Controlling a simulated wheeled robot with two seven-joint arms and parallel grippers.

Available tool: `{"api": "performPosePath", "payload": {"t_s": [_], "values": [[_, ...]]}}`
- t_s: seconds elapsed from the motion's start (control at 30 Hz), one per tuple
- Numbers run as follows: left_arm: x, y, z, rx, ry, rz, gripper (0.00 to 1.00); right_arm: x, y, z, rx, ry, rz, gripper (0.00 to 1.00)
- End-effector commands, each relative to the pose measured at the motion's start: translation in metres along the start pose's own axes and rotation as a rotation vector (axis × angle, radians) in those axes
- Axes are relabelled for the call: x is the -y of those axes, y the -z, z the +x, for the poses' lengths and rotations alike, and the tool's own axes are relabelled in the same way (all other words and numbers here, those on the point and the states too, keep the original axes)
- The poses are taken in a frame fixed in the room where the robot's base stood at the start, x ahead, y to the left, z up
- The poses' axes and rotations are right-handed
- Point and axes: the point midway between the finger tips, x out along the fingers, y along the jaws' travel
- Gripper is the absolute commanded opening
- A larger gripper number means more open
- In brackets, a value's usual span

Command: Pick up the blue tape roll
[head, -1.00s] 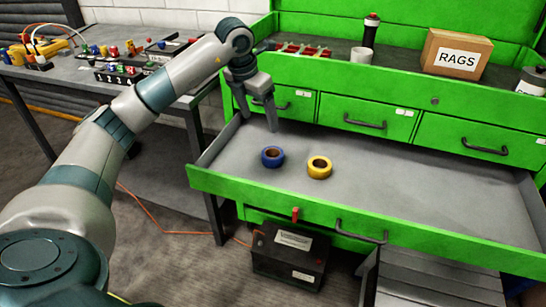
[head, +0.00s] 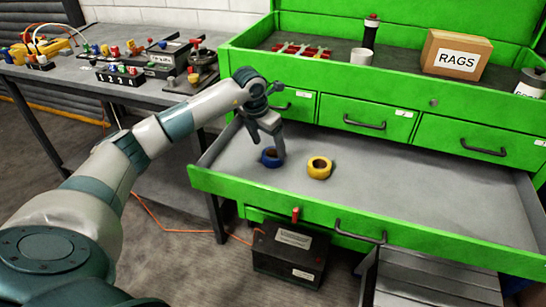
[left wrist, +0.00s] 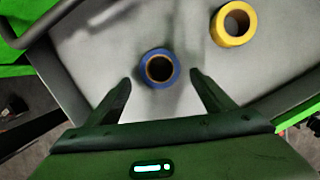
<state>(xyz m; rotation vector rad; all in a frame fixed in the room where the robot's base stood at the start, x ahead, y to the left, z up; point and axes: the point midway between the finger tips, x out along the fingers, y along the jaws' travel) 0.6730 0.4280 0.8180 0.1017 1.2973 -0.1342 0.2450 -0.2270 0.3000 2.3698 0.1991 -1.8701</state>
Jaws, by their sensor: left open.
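The blue tape roll (head: 270,158) lies flat in the open green drawer, near its left end. In the head view my left gripper (head: 266,146) is just above it and partly covers it. In the left wrist view the blue roll (left wrist: 159,85) shows a brown core and sits between and a little beyond the two fingertips. My left gripper (left wrist: 160,86) is open and holds nothing. I cannot tell whether a finger touches the roll. My right gripper is in neither view.
A yellow tape roll (head: 319,167) lies in the drawer just right of the blue one. The drawer's green front wall (head: 400,237) and side walls rise around the grey floor (head: 420,190), which is clear to the right. Closed drawers (head: 380,118) are behind.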

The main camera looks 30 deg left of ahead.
Motion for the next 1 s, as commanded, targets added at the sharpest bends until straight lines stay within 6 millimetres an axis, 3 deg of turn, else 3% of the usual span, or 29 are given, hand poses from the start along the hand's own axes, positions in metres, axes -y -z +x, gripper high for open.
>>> {"api": "performPosePath", "payload": {"t_s": [0.33,0.7,1.0], "values": [[0.000,0.000,0.004,-0.002,0.000,-0.001,0.76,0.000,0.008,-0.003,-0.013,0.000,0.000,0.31],[0.001,-0.004,0.045,-0.002,0.001,0.000,0.76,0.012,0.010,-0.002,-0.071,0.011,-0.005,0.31],[0.000,-0.004,0.052,0.000,-0.001,0.000,0.76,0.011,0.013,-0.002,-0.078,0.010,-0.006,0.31]]}}
